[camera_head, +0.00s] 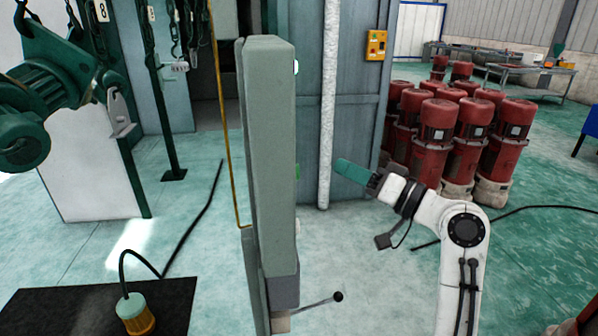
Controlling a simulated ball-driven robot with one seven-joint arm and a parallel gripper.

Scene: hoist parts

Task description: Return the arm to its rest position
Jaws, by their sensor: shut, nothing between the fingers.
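My white arm rises from the bottom right, bends at a dark round joint and reaches left. My gripper (353,171), with green fingers, is at its end and points left. It is shut and empty, held in the air. In the picture it is to the right of a tall grey-green post (268,160) and in front of a grey cabinet (352,95). The distance from the fingertips to either cannot be told from this one view. A small dark block with a cable hangs below my wrist.
Red hoist motors (435,125) stand in a group behind my arm. A lever with a black knob (338,297) sticks out from the post's foot. A green motor (50,80) hangs at upper left. A black mat (60,310) lies lower left. Floor between post and arm looks clear.

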